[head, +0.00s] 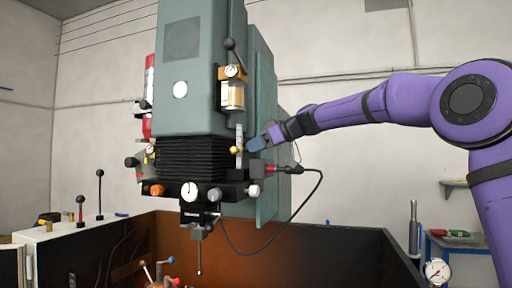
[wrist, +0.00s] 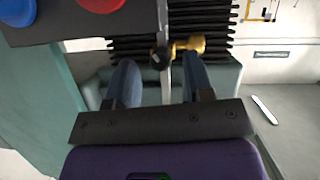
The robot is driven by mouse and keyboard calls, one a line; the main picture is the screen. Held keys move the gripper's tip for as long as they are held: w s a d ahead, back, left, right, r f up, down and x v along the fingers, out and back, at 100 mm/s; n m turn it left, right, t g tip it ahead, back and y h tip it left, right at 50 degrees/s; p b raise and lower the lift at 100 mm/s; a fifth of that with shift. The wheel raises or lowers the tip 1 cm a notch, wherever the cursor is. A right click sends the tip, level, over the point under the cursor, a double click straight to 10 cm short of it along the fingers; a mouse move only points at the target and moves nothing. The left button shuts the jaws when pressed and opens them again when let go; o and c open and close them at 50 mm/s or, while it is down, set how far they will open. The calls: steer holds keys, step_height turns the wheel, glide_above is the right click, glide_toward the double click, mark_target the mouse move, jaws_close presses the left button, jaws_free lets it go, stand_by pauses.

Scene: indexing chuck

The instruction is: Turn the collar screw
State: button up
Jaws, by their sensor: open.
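A brass-coloured screw with a wing-like head (wrist: 190,46) sits beside a pale upright bar (wrist: 163,25) in the wrist view; I take it to be the collar screw. A small dark round knob (wrist: 160,58) is just left of it. In the head view the brass piece (head: 236,150) shows on the bar in front of the machine's black bellows. My gripper (wrist: 159,75) is open, its two blue fingers pointing at the bar, one to each side of it in the picture. Nothing is visibly held. In the head view my gripper (head: 256,143) is just right of the brass piece.
The green machine head (head: 190,80) and black bellows (head: 193,158) stand close to my gripper. A red-ended plug with a black cable (head: 290,169) is just below it. A probe (head: 199,250) hangs beneath. Open space lies to the right.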

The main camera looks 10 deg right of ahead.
steer(key=shift+w+a+f, duration=0.15)
steer(key=shift+a, duration=0.1)
jaws_close()
stand_by(0.3)
steer(key=shift+w+d+m+g+y, duration=0.15)
steer(key=shift+m+g+y, duration=0.25)
steer(key=shift+m+g, duration=0.65)
steer(key=m+g+y, duration=0.1)
steer(key=m, duration=0.1)
steer(key=shift+w+m, duration=0.1)
steer(key=shift+m, duration=0.25)
steer(key=m+g+y, duration=0.1)
steer(key=m, duration=0.1)
steer(key=m+y, duration=0.1)
steer(key=m, duration=0.1)
steer(key=shift+w+d+f+m+g, duration=0.1)
steer(key=shift+w+f+m+g, duration=0.1)
steer(key=shift+m+g, duration=0.15)
steer(key=shift+y, duration=0.3)
